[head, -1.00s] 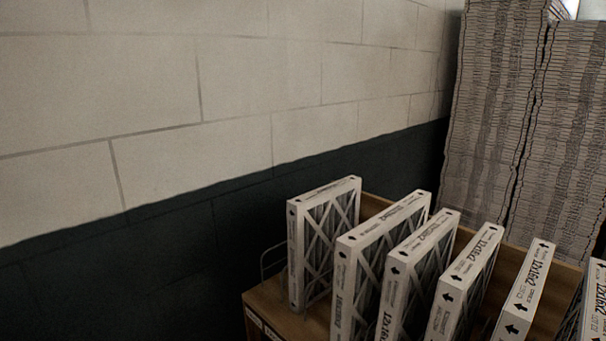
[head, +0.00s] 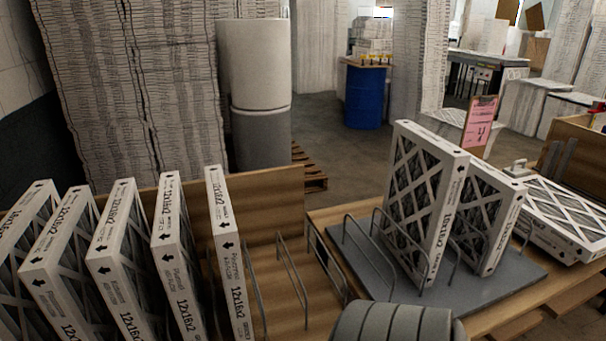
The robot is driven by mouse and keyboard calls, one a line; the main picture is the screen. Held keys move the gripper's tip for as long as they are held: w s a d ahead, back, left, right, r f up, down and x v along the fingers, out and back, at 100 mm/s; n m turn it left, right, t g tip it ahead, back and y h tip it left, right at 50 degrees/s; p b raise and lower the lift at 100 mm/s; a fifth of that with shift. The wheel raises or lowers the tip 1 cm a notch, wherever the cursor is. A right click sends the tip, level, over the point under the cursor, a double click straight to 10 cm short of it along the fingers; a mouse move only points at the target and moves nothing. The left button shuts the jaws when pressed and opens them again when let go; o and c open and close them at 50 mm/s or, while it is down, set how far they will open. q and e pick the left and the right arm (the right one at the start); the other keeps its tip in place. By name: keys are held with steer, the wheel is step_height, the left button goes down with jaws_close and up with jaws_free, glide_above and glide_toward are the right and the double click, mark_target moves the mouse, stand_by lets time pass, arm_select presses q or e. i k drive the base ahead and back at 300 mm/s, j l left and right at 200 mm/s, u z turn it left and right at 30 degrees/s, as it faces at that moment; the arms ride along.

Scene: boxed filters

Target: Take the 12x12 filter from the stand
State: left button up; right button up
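Two white-framed filters with cross lattice faces stand upright between wire dividers on a grey stand (head: 362,262). The taller filter (head: 414,190) is on the left. A smaller, squarer filter (head: 483,225) stands just behind and right of it, partly hidden by it. A third filter (head: 568,214) lies nearly flat to the right of the stand. Neither of my grippers is in view.
A row of several filters marked 12x16x2 (head: 228,250) stands in a wooden rack at the left. Empty wire dividers (head: 292,270) lie between row and stand. A ribbed grey part, seemingly mine, covers the bottom centre. A pink sign (head: 479,128) stands behind.

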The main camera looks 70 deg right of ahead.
mark_target(491, 201)
steer(key=z, duration=0.85)
steer(key=k+z, duration=0.1)
steer(key=z, duration=0.8)
steer(key=k+z, duration=0.1)
steer(key=z, duration=1.2)
steer(key=l+u, duration=0.15)
steer(key=u, duration=0.2)
steer(key=l+u, duration=0.2)
steer(key=u, duration=0.2)
steer(key=l+u, duration=0.2)
steer(key=u, duration=0.15)
steer(key=i+l, duration=0.05)
